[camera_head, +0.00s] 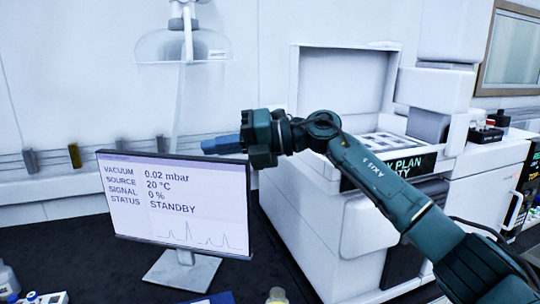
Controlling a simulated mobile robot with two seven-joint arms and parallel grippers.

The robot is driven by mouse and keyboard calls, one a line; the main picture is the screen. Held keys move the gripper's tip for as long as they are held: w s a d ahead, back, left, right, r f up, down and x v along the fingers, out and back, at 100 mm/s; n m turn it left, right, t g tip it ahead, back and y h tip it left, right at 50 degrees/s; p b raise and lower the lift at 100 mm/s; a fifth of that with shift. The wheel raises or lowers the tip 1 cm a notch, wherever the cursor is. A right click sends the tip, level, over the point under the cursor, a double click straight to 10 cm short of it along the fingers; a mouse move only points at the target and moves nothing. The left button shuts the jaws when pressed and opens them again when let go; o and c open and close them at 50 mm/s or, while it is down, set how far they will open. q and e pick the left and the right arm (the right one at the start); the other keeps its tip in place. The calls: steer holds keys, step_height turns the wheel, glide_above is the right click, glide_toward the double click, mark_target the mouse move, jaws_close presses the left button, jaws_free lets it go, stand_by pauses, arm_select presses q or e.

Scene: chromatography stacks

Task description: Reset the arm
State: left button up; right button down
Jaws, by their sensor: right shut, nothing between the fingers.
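My right arm (385,190) comes in from the lower right and reaches up and left across the white instrument's front. Its gripper (208,146) points left, with blue-grey fingers shut and empty. In the picture the fingers lie just above the top right part of the monitor (195,257); the distance between them is hard to tell. My left gripper is not in view.
The monitor reads STANDBY and stands on the dark bench (90,255). Behind my arm is a large white instrument (340,215) with a raised lid (343,80). A clear hood (182,45) hangs above. Small bottles and a yellow-topped item (277,295) sit at the bottom edge.

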steer(key=s+d+f+m+t+h, duration=0.2)
steer(key=d+f+m+t, duration=0.35)
steer(key=f+m, duration=0.5)
steer(key=s+d+f+m+t+h, duration=0.35)
steer(key=f+m+t, duration=0.25)
steer(key=f+m, duration=0.5)
steer(key=s+d+f+m+t+h, duration=0.1)
steer(key=d+f+m+t+h, duration=0.1)
steer(key=d+f+m+t, duration=0.6)
steer(key=s+d+f+m+g+h, duration=0.3)
steer(key=s+d+f+m+g, duration=0.1)
steer(key=s+f, duration=0.7)
steer(key=s+d+f+m+g+h, duration=0.3)
steer(key=s+d+f+m+g, duration=0.1)
steer(key=s+f, duration=0.7)
steer(key=shift+s+m+g, duration=0.15)
steer(key=shift+m+g, duration=0.4)
steer(key=shift+g, duration=0.6)
steer(key=shift+f, duration=0.1)
steer(key=shift+d, duration=0.1)
